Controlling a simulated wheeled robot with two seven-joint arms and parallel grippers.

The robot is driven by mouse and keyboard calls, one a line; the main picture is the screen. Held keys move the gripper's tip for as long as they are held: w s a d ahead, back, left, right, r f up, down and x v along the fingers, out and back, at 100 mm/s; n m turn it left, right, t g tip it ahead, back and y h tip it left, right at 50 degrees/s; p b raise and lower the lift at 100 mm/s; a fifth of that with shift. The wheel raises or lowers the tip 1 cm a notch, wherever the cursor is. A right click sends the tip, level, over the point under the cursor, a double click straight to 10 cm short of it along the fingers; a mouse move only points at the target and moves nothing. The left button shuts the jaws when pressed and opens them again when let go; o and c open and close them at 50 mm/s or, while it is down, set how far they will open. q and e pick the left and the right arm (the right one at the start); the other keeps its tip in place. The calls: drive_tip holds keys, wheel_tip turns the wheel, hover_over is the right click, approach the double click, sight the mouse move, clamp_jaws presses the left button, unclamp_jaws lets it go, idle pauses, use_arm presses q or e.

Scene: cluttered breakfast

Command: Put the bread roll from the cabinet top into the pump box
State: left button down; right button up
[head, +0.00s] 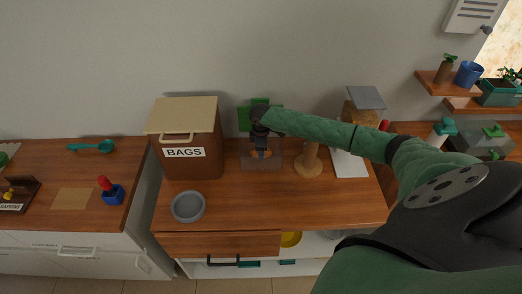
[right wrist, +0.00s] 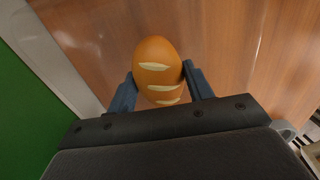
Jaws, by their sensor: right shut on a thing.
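The bread roll (right wrist: 155,62) is an orange-brown oval with pale slashes. In the right wrist view it sits between the two fingers of my right gripper (right wrist: 160,88), which is shut on it. In the head view my right gripper (head: 261,146) points down over the middle of the wooden cabinet top (head: 232,205), with a little of the roll (head: 262,154) showing below it. I cannot tell whether the roll touches the surface. No box is clearly marked as the pump box; a clear greyish box (head: 474,139) stands at the right by a teal-topped pump bottle (head: 440,131). My left gripper is out of view.
A brown BAGS box (head: 184,138) and a grey bowl (head: 188,206) stand left of my right gripper. A wooden stand (head: 308,163) and a grey-lidded container (head: 363,107) are to its right, near my forearm. The cabinet top's front middle is clear.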

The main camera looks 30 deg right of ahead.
drive_tip(key=shift+f, duration=0.25)
drive_tip(key=shift+f, duration=0.35)
drive_tip(key=o, duration=0.8)
drive_tip(key=shift+o, duration=1.3)
